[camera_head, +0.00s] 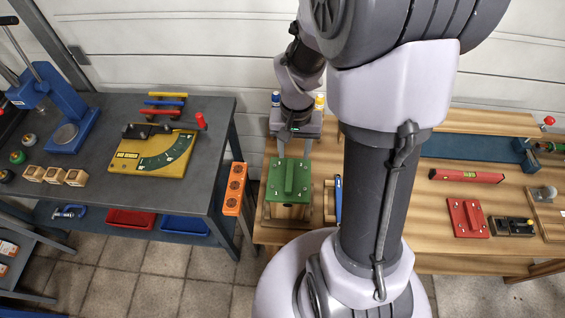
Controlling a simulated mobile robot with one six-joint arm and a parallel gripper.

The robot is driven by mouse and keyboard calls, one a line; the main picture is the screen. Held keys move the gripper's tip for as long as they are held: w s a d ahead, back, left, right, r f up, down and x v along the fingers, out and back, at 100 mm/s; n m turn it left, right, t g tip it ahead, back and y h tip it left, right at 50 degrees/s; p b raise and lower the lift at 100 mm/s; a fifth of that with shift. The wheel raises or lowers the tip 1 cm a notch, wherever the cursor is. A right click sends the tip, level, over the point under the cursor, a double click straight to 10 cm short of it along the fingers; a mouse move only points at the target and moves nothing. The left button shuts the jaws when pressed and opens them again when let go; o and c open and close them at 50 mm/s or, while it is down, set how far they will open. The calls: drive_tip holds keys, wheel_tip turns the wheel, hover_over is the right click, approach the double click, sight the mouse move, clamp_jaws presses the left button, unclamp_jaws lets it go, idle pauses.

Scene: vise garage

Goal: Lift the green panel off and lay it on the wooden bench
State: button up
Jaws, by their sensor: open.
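The green panel (278,187) is a flat plate with a raised bar along its middle. It lies on top of a wooden box (288,211) at the left end of the wooden bench (436,205). My gripper (294,154) points down just above the far end of the panel. Its two fingers are spread apart with nothing seen between them. I cannot tell whether the fingertips touch the panel.
My own arm hides the bench's middle. A blue-handled tool (338,199) lies right of the box. A red level (466,176), a red plate (467,217) and a black block (511,226) lie further right. A grey table (92,202) stands left, across a gap.

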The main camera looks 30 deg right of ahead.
drive_tip(key=b, duration=0.1)
hover_over(289, 175)
drive_tip(key=f, duration=0.7)
drive_tip(key=shift+s+d+f, duration=0.15)
drive_tip(key=shift+s+f, duration=0.05)
drive_tip(key=shift+s, duration=0.2)
drive_tip(key=f, duration=0.2)
drive_tip(key=w+f+b, duration=0.1)
drive_tip(key=f, duration=0.2)
drive_tip(key=shift+s, duration=0.1)
drive_tip(key=shift+f+b, duration=0.25)
drive_tip(key=shift+b, duration=0.05)
clamp_jaws()
